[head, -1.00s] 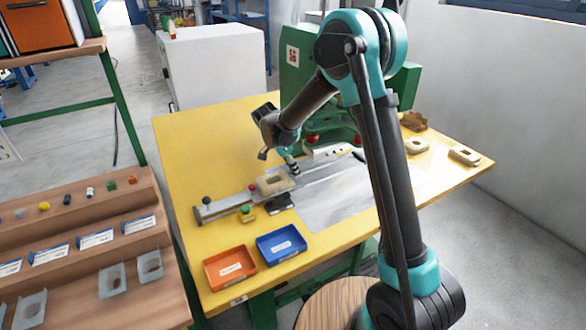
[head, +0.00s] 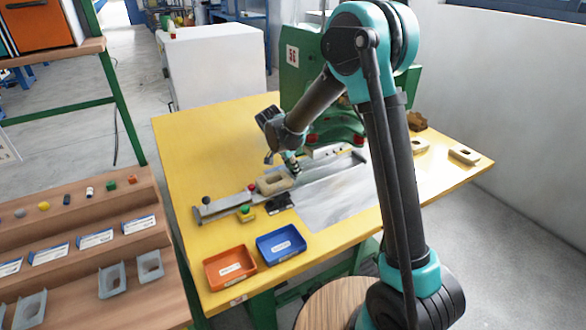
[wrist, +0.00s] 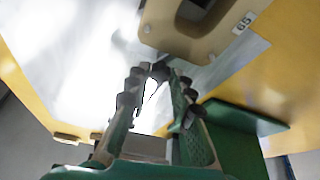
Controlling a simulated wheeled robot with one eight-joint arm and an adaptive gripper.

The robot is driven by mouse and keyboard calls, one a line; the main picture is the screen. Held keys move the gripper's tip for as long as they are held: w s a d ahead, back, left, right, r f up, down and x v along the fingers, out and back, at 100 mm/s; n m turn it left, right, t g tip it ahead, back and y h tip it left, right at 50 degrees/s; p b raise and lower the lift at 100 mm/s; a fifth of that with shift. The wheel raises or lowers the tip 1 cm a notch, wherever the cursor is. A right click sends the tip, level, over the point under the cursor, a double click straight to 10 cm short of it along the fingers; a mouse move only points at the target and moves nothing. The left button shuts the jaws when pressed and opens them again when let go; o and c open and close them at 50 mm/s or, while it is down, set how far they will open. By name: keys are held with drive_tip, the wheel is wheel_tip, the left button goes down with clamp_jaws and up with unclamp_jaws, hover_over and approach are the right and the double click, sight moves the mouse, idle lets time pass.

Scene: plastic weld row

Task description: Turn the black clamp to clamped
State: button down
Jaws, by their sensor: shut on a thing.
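My gripper (head: 295,170) is low over the yellow table, just right of a tan block with an oval opening (head: 274,182). In the wrist view my gripper (wrist: 160,75) has its fingertips closed around a small dark piece (wrist: 158,71), which looks like the black clamp's handle. The rest of the clamp is hidden by the fingers, and its angle cannot be told. The tan block shows at the top of the wrist view (wrist: 185,30), close to the fingertips and marked 65.
A green machine (head: 300,70) with red knobs stands behind my gripper. A metal rail with a black knob (head: 206,201) is at left. A grey sheet (head: 335,203), a blue tray (head: 281,245) and an orange tray (head: 230,268) lie in front. The table's left rear is clear.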

drive_tip(key=shift+s+d+n+t+y, duration=0.1)
drive_tip(key=shift+n+t+y, duration=0.2)
drive_tip(key=shift+n, duration=0.8)
drive_tip(key=shift+d+n+t+y, duration=0.1)
drive_tip(key=shift+n+y, duration=0.3)
drive_tip(key=shift+n, duration=0.7)
drive_tip(key=c, duration=1.3)
unclamp_jaws()
